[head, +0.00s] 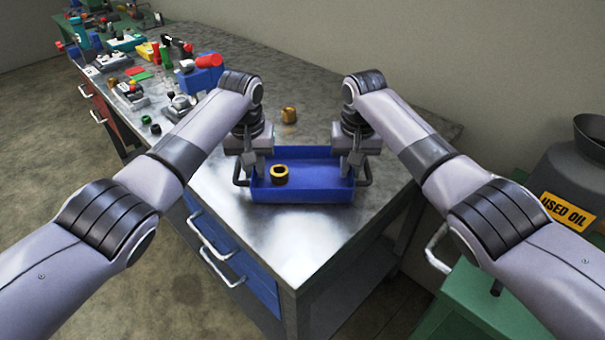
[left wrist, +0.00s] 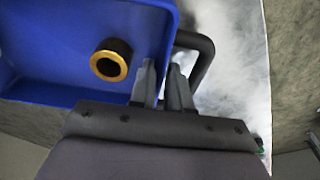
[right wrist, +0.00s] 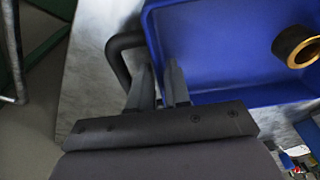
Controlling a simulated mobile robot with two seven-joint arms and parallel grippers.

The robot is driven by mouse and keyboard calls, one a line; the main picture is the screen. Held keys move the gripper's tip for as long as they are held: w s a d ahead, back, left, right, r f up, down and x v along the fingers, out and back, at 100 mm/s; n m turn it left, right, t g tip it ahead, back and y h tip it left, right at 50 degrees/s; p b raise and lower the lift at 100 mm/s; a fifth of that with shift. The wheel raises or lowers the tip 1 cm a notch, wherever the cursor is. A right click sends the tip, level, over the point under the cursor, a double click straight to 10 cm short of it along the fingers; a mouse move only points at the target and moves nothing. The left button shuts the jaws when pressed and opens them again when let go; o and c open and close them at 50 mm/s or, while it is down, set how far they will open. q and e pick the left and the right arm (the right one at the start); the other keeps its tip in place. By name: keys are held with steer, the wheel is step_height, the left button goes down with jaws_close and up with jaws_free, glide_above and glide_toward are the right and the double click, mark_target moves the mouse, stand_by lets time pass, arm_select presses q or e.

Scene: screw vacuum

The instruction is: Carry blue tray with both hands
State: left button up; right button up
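The blue tray (head: 315,192) sits on the metal workbench, with a dark handle at each short end. A gold and black ring (head: 279,174) lies inside its left half; it also shows in the left wrist view (left wrist: 110,62). My left gripper (head: 248,168) points down at the tray's left end. In the left wrist view its fingers (left wrist: 161,70) are apart, on either side of the end wall, with the handle just outside. My right gripper (head: 351,168) is at the right end. Its fingers (right wrist: 159,72) are also apart around the wall, beside the other handle.
A second gold part (head: 289,115) stands on the workbench (head: 290,230) behind the tray. Several tools and coloured parts crowd the bench's far left. A grey "used oil" container (head: 575,180) and a green cabinet (head: 485,310) are at the right. Bench space in front is clear.

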arm_select(q)
jaws_close()
arm_select(e)
jaws_close()
arm_select(q)
steer(key=shift+r, duration=0.1)
arm_select(e)
steer(key=shift+r, duration=0.1)
stand_by(0.9)
